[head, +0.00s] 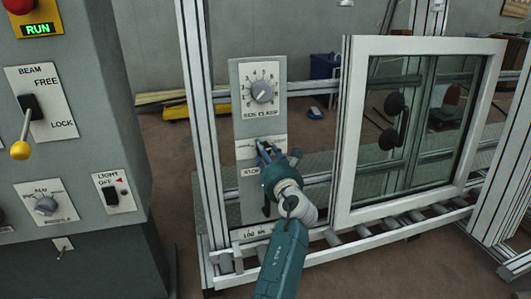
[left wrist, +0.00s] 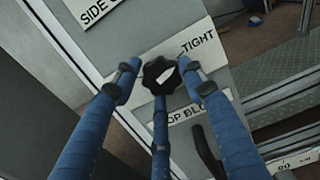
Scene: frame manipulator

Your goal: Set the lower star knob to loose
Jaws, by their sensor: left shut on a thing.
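The black star knob (left wrist: 161,76) sits on a white plate on the grey panel in the left wrist view. Its white pointer mark slants up and to the right, towards the printed word TIGHT (left wrist: 198,43). My left gripper (left wrist: 160,88) has its blue fingers around the knob and is shut on it. In the head view my left gripper (head: 266,152) is at the panel (head: 238,112) below the SIDE CLAMP dial (head: 261,91) and hides the knob. My right gripper is not in view.
A white-framed window (head: 350,130) with black handles stands right of the panel, above a roller track (head: 395,222). A black lever (left wrist: 207,152) is below the knob. A grey control cabinet (head: 75,125) with switches stands at the left.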

